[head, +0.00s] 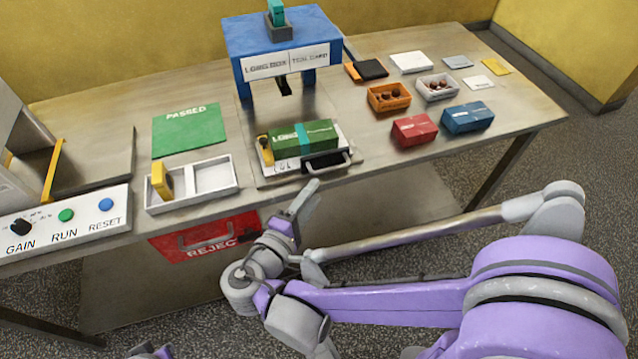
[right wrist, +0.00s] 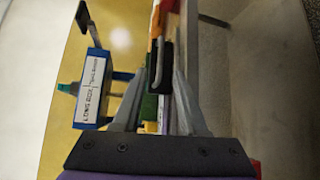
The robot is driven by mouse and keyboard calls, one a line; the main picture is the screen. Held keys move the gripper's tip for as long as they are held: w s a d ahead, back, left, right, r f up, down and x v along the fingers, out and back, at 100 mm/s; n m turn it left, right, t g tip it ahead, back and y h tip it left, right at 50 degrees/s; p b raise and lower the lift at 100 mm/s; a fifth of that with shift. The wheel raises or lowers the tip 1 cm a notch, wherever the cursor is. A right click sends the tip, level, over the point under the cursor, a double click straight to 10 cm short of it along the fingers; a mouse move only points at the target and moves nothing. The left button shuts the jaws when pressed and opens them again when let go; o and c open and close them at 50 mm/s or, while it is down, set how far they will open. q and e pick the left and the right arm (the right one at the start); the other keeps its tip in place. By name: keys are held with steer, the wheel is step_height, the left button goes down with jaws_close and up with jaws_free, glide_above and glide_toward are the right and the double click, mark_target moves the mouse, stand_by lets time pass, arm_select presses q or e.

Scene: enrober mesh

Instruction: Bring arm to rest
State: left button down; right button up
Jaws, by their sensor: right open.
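My right arm (head: 390,300) reaches in from the right, in front of the table. Its gripper (head: 305,198) is in front of the table's front edge, near the tray with the black handle. In the right wrist view the two grey fingers of my right gripper (right wrist: 160,75) stand apart with nothing held between them. The black handle (right wrist: 161,62) shows beyond the gap; I cannot tell its distance. My left gripper is not in view; only a small purple and grey part of me shows at the bottom left.
A red reject bin (head: 205,238) hangs below the front edge. A white two-part tray (head: 215,178), red box (head: 414,130) and blue box (head: 467,117) are on the table.

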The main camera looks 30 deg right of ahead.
steer(key=shift+s+a, duration=0.15)
steer(key=shift+a, duration=0.05)
steer(key=shift+d, duration=0.1)
stand_by(0.4)
steer(key=s+d+f+m+g+y+p, duration=0.35)
steer(key=s+f+y+p, duration=0.2)
steer(key=y, duration=0.25)
steer(key=s+a+r+m+y+p, duration=0.1)
steer(key=a+r+m+y+p, duration=0.1)
steer(key=a+y, duration=0.4)
steer(key=shift+s+r+m, duration=0.35)
steer(key=shift+r+m, duration=0.55)
steer(key=shift+m, duration=0.35)
steer(key=shift+t, duration=0.25)
